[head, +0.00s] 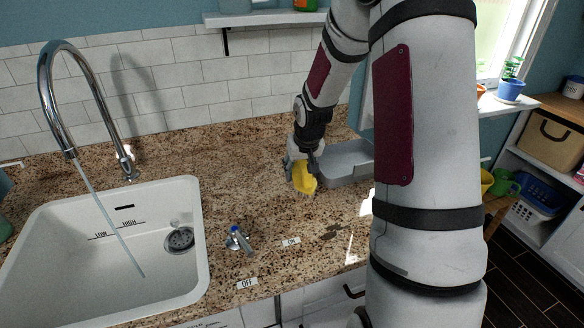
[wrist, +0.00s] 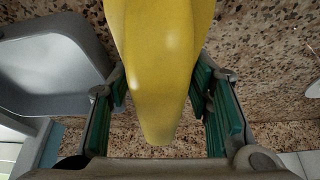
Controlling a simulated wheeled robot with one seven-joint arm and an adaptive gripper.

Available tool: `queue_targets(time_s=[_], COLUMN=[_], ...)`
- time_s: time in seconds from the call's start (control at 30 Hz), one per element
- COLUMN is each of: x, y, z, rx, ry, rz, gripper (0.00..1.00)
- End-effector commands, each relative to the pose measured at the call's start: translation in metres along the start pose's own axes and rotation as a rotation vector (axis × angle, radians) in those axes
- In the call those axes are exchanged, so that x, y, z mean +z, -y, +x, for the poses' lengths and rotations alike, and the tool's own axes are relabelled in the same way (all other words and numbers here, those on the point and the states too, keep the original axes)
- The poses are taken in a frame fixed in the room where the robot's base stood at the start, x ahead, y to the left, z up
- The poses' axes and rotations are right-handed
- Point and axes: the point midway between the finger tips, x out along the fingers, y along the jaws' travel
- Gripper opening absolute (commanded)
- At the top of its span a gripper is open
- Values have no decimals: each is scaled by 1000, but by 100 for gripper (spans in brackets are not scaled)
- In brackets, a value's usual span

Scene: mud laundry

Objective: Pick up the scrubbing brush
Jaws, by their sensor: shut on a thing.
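A yellow object, which looks like the scrubbing brush (head: 304,178), is at my gripper (head: 303,163) over the granite counter in the head view. In the wrist view the smooth yellow brush (wrist: 160,70) fills the upper middle and lies between the two green-padded fingers of my gripper (wrist: 160,107). My gripper is shut on it. Its bristles do not show in either view. I cannot tell whether the brush touches the counter.
A grey tray (head: 345,172) sits on the counter just right of my gripper. A white sink (head: 193,225) with running water is at the left. A small tap handle (head: 238,240) stands on the counter (head: 220,150). A wall shelf (head: 260,18) is above.

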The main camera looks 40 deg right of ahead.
Motion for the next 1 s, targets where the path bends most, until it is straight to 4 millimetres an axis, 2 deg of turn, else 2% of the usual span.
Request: queue_targets(time_s=[0.2,0.43,0.63,1.0], x=[49,84,97,100], y=[-25,-42,-47,-48], z=[-28,-47,-53,-54], rx=[2,1,-1,0], ry=[0,1,0,-1], rz=[5,3,0,-1], gripper=[15,15,15,15])
